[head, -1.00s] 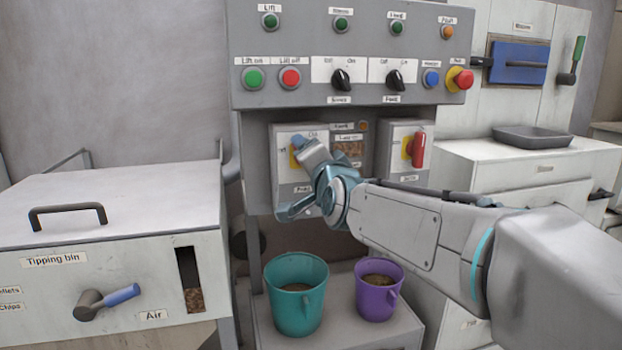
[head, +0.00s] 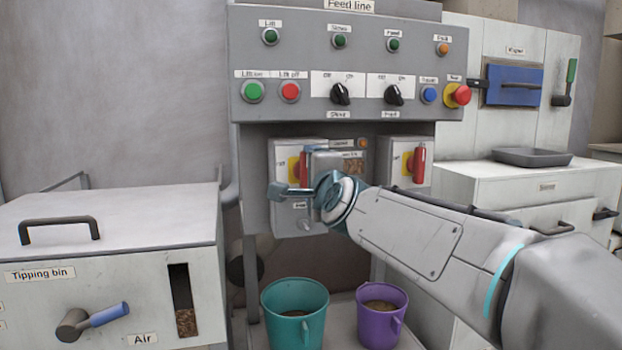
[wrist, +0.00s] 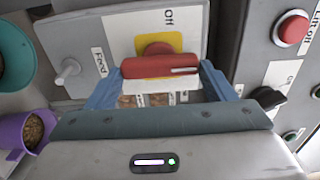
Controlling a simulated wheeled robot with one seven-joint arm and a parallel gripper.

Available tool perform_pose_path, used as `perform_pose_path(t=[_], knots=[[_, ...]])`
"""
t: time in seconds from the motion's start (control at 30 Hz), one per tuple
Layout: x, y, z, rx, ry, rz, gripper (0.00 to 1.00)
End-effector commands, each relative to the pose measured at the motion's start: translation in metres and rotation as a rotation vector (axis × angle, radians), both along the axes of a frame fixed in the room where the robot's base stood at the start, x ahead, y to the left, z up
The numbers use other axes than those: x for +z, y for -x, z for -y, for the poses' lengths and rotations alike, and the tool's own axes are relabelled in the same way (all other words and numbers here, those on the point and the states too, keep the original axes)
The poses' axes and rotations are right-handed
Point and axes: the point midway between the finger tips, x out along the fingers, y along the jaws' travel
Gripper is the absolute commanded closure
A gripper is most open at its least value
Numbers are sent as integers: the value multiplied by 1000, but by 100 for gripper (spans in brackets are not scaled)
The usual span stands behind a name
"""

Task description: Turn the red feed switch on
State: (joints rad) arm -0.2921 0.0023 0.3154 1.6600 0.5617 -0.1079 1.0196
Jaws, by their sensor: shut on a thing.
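The red feed switch (head: 304,166) is a red handle on a yellow plate, on the left grey box under the panel. The handle stands upright in the head view. In the wrist view the red handle (wrist: 158,67) lies crosswise, with the "Off" label above it and a "Feed" label to its left. My gripper (wrist: 160,82) is shut on the handle, one blue finger at each end. In the head view my gripper (head: 298,180) is in front of the box and hides part of it.
A second red switch (head: 418,164) is on the right box. Above is the panel with buttons and black knobs (head: 340,94). A teal bucket (head: 294,318) and a purple bucket (head: 381,312) stand below. The tipping bin (head: 110,262) is at left.

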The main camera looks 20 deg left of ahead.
Motion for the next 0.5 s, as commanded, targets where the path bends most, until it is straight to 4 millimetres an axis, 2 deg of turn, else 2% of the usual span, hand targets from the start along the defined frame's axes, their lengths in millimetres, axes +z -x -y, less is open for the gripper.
perform_pose_path(t=[0.4,0.43,0.5], knots=[[0,0,-1,2,-8,-6,46],[0,0,-1,2,-7,-6,15],[0,0,-1,1,-7,-6,2]])
